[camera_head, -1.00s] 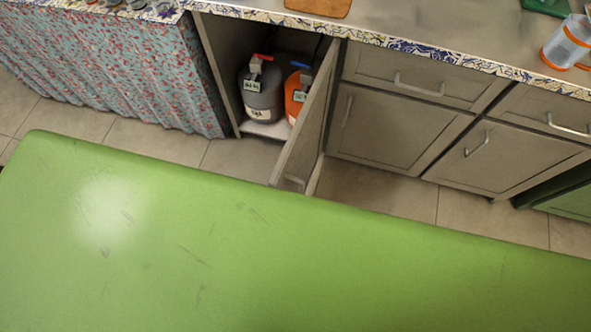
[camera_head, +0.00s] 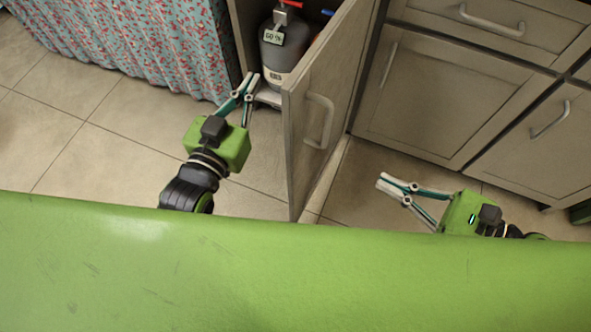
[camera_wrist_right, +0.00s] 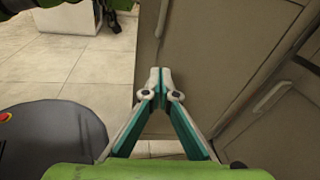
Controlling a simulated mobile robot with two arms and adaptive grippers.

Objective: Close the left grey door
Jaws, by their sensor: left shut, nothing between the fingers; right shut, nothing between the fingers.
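The left grey door (camera_head: 318,90) stands open, swung out from its cabinet, with a pale bar handle (camera_head: 319,121) on the face toward the right. My left gripper (camera_head: 250,80) is shut and empty, left of the door, in front of the cabinet opening. My right gripper (camera_head: 380,181) is shut and empty, right of the door and apart from it, its tips pointing left. In the right wrist view its fingertips (camera_wrist_right: 158,74) meet in front of a grey panel. Part of the opening is hidden behind the door.
A grey gas bottle (camera_head: 280,50) stands inside the open cabinet. A patterned curtain (camera_head: 140,45) hangs to the left. A shut cabinet door (camera_head: 425,100) and a drawer (camera_head: 500,28) lie to the right. Tiled floor (camera_head: 110,155) is free in front.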

